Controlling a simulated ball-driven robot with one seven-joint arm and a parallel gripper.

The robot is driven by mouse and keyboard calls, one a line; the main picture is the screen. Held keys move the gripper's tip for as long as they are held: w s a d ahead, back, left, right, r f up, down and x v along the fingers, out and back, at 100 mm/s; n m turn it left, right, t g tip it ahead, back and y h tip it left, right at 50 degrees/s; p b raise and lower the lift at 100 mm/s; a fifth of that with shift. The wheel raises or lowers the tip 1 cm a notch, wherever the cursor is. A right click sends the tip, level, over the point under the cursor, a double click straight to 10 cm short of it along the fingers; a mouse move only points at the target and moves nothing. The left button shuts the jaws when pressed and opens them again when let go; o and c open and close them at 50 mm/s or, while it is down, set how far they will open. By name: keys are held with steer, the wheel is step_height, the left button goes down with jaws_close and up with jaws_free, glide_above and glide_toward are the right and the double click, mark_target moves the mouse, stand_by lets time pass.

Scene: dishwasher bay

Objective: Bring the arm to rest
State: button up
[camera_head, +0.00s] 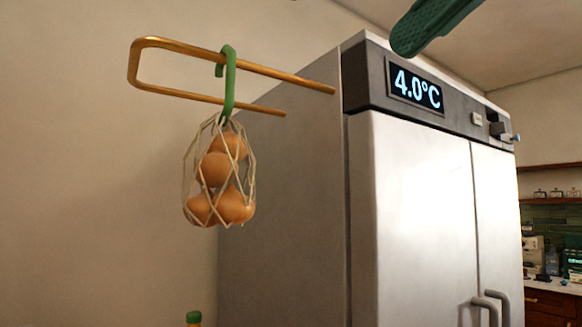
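No pair of gripper fingers shows in the head view, so I cannot see whether my gripper is open or shut. A dark green, ribbed piece with a rounded end reaches in from the top edge, right of centre, in front of the ceiling and the cabinet's top. I cannot tell whether it belongs to my arm. A net bag (219,178) of several round orange-brown items hangs from a green hook (229,88). The hook hangs on a bent brass rail (180,47) at the left. Nothing is seen touching the bag apart from the hook.
A tall grey two-door cabinet (415,215) with a "4.0°C" display (416,89) fills the middle and right. The rail juts out left beside it. A green-capped item (194,318) shows at the bottom edge. Shelves and a counter (553,286) stand far right.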

steer(key=w+d+f+m+y, duration=0.15)
steer(key=w+d+f, duration=0.25)
steer(key=w+f, duration=0.45)
steer(key=w+d+f+m, duration=0.2)
steer(key=w+d+f, duration=0.2)
steer(key=w+f, duration=0.45)
steer(key=w+d+f+m+g+h, duration=0.1)
steer(key=w+d+f+m, duration=0.1)
steer(key=f, duration=1.1)
steer(key=w+d+f+m+g+h, duration=0.1)
steer(key=w+d+f+m+h, duration=0.15)
steer(key=f, duration=1.15)
steer(key=s+d+f+g+h, duration=0.1)
steer(key=s+d+f+g, duration=0.1)
steer(key=s+f, duration=0.65)
steer(key=s+d+f+g+h, duration=0.1)
steer(key=s+d+f, duration=0.15)
steer(key=f, duration=1.15)
steer(key=s+d+f+g+h, duration=0.2)
steer(key=s+f, duration=0.5)
steer(key=s, duration=0.4)
steer(key=s+d+f+g+h, duration=0.1)
steer(key=s+d+f+g, duration=0.2)
steer(key=s+f, duration=0.5)
steer(key=s, duration=0.4)
steer(key=shift+n+h, duration=0.4)
